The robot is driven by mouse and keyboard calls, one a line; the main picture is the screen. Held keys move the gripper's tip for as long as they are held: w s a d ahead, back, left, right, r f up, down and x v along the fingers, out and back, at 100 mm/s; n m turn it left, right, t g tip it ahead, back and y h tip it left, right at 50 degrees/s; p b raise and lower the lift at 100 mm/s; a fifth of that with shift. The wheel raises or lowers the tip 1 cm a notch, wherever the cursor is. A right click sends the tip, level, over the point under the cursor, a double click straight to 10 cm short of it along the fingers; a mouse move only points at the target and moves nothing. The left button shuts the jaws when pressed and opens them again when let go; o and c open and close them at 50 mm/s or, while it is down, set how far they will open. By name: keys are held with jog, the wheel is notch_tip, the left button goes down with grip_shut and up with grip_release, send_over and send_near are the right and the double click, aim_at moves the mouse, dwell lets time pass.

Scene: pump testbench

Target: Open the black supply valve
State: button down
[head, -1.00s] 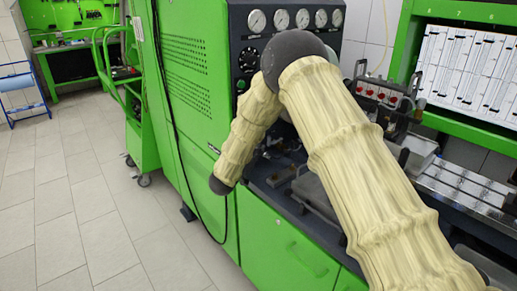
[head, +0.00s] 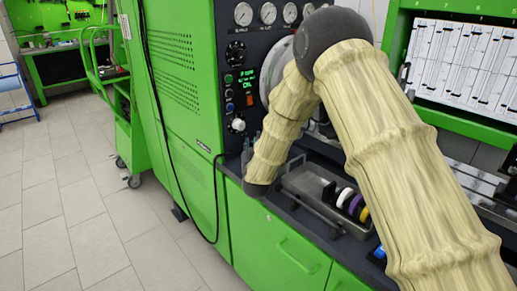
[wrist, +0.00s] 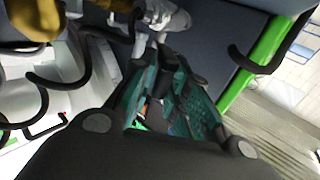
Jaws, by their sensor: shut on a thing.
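My gripper (wrist: 165,100) shows in the wrist view, its two teal-padded fingers closed around a black piece (wrist: 160,70). This piece looks like the handle of the black supply valve, though the fingers cover much of it. Silver pipe fittings (wrist: 160,18) lie just beyond the fingertips. How far the handle is turned I cannot tell. In the head view my arm's cream-covered links hide the gripper and the valve.
A green test bench (head: 180,110) carries gauges (head: 268,13) and a control panel with a lit display. A grey metal tray (head: 305,190) with several coloured rings sits on the bench. Black curved hoses (wrist: 265,62) flank the gripper. The tiled floor (head: 70,190) at left is clear.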

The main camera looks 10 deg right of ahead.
jog(key=shift+a+r, duration=0.1)
jog(key=shift+a, duration=0.2)
jog(key=c, duration=1.5)
grip_release()
jog(key=shift+a, duration=0.2)
jog(key=shift+o, duration=0.2)
jog(key=shift+d, duration=0.45)
jog(key=s, duration=1.2)
jog(key=shift+a, duration=0.3)
